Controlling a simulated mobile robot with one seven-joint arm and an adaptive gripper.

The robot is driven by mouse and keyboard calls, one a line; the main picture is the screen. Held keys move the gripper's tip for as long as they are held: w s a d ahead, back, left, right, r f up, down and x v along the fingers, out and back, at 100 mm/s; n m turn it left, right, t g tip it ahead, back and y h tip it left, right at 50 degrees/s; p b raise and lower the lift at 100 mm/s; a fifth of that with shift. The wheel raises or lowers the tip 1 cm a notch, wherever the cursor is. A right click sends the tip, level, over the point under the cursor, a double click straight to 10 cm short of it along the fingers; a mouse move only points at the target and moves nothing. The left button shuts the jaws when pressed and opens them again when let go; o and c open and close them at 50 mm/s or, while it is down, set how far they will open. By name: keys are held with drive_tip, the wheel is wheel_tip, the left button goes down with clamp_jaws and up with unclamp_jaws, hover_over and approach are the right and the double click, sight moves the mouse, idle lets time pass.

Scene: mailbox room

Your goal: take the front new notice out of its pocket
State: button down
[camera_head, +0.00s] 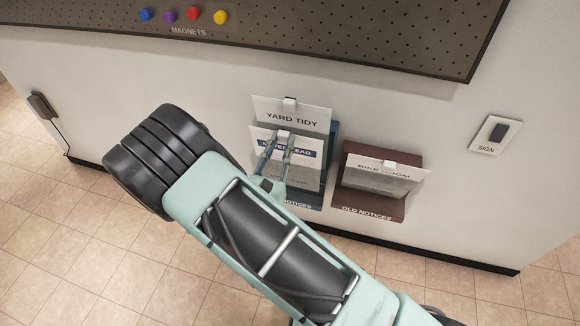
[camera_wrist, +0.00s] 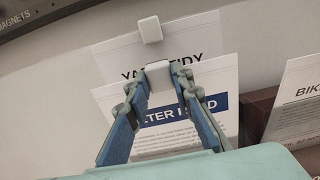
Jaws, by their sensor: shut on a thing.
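The front new notice (camera_head: 307,153) is a white sheet with a dark blue title band, partly hidden by my fingers. It stands in front of the YARD TIDY notice (camera_head: 313,119) at the blue new-notices pocket (camera_head: 333,150). My gripper (camera_head: 276,144) is shut on the white tab (camera_head: 284,135) at the front notice's top edge. In the wrist view the gripper (camera_wrist: 160,80) has the tab (camera_wrist: 159,72) between its fingertips, with the front notice (camera_wrist: 212,106) behind the fingers. The YARD TIDY notice (camera_wrist: 115,56) has its own white tab above. I cannot tell how deep the front notice sits.
A dark red old-notices pocket (camera_head: 368,203) holding the BIKE ROOM notice (camera_head: 384,170) is close on the right. A pegboard (camera_head: 330,30) with several magnets hangs above. A sign plate (camera_head: 495,135) is on the right wall. Free floor lies below.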

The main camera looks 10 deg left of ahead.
wheel_tip(320, 180, up, 16)
drive_tip(key=s+p, duration=0.3)
drive_tip(key=p, duration=0.9)
drive_tip(key=shift+p, duration=0.35)
drive_tip(key=shift+s+a+r, duration=0.1)
drive_tip(key=shift+s+a, duration=0.05)
drive_tip(key=s, duration=0.9)
drive_tip(key=shift+s+a, duration=0.25)
drive_tip(key=shift+a, duration=0.1)
idle(0.7)
